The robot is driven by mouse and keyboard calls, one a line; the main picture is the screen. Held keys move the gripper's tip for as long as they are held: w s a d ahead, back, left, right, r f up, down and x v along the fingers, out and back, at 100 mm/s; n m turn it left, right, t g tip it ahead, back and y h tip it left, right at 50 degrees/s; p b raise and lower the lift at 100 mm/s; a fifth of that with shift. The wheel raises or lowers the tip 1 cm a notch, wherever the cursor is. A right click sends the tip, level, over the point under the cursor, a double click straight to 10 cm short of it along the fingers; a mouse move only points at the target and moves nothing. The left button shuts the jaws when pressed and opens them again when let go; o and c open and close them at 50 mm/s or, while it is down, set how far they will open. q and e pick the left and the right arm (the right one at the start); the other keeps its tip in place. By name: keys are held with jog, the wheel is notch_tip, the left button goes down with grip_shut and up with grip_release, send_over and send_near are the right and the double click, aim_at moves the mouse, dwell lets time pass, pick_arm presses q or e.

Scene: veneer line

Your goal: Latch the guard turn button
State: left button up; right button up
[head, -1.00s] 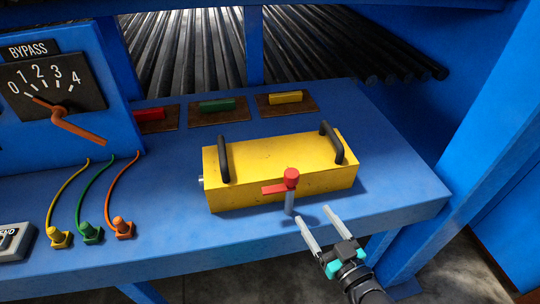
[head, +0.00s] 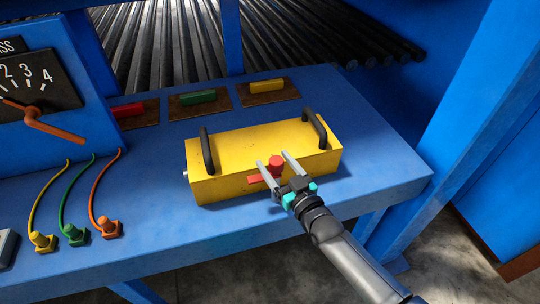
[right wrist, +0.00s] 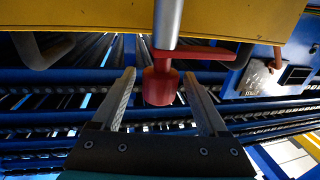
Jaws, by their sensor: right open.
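The yellow guard (head: 240,150) is a box with two black handles on the blue bench. The red turn button (head: 276,162) stands on a post at the guard's front side, its red arm (head: 255,179) pointing left along the guard's front. My right gripper (head: 275,164) is open, with one finger on each side of the button's red knob. In the right wrist view the knob (right wrist: 160,86) sits between the spread fingers with a gap on both sides, and the red arm (right wrist: 205,55) extends to the right. My left gripper is not in view.
Red (head: 128,110), green (head: 198,97) and yellow (head: 267,86) blocks sit on brown plates behind the guard. Three cables with plugs (head: 74,234) stand at the left, below the dial panel (head: 35,80). The bench front edge (head: 200,240) is clear.

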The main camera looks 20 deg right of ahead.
jog(key=shift+x, duration=1.6)
grip_shut()
dwell(0.3)
